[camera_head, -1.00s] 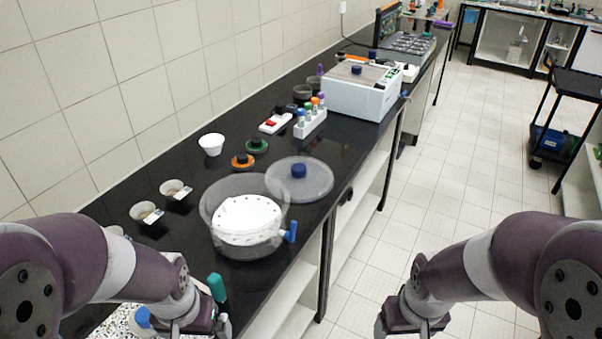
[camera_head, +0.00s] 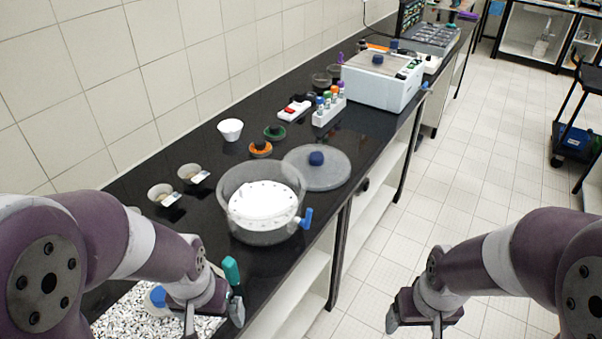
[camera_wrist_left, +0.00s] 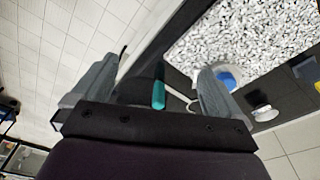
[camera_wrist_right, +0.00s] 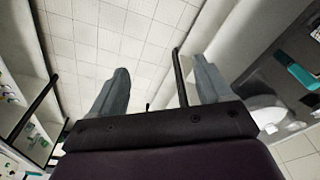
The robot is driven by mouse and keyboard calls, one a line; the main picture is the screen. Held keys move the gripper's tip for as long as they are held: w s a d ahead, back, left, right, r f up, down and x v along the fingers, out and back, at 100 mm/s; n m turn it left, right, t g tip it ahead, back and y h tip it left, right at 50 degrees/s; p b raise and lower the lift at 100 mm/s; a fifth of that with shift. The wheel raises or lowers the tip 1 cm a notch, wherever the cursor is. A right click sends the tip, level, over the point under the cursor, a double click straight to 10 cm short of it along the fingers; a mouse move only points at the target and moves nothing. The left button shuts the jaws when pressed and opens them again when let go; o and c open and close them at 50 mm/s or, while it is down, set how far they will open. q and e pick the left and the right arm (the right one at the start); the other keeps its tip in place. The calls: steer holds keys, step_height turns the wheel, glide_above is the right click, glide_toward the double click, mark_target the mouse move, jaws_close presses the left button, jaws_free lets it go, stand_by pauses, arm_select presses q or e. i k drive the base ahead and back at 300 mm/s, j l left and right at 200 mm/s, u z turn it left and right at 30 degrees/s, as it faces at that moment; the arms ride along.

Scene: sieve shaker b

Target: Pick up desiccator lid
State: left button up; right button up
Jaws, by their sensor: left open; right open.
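The desiccator lid (camera_head: 335,173) is a round, translucent disc with a dark blue knob (camera_head: 316,158). It lies flat on the black bench, just behind and right of the clear desiccator bowl (camera_head: 232,205), which holds a white perforated plate and has a blue tap. My left gripper (camera_head: 212,318) is at the lower left, nearer than the bowl and well apart from the lid; its jaws are open in the left wrist view (camera_wrist_left: 155,85). My right gripper (camera_head: 425,325) hangs over the floor right of the bench, open and empty in the right wrist view (camera_wrist_right: 155,90).
A speckled mat (camera_head: 120,318) lies at the near end. Orange (camera_head: 260,149) and green knobbed discs, small bowls, a tube rack (camera_head: 328,110) and a white machine (camera_head: 380,85) stand farther back.

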mark_target(310, 166)
steer(key=i+l+u, duration=0.1)
steer(key=i+l, duration=0.2)
steer(key=i+l+u, duration=0.25)
steer(key=i+l, duration=0.3)
steer(key=i+l+u, duration=0.1)
steer(key=i+l, duration=0.15)
steer(key=l, duration=0.25)
steer(key=i+l+u, duration=0.15)
steer(key=l, duration=0.25)
steer(key=i+l+u, duration=0.1)
steer(key=i+l, duration=0.2)
steer(key=i+l+u, duration=0.15)
steer(key=l, duration=0.4)
steer(key=i+l+u, duration=0.1)
steer(key=l, duration=0.35)
steer(key=i, duration=0.1)
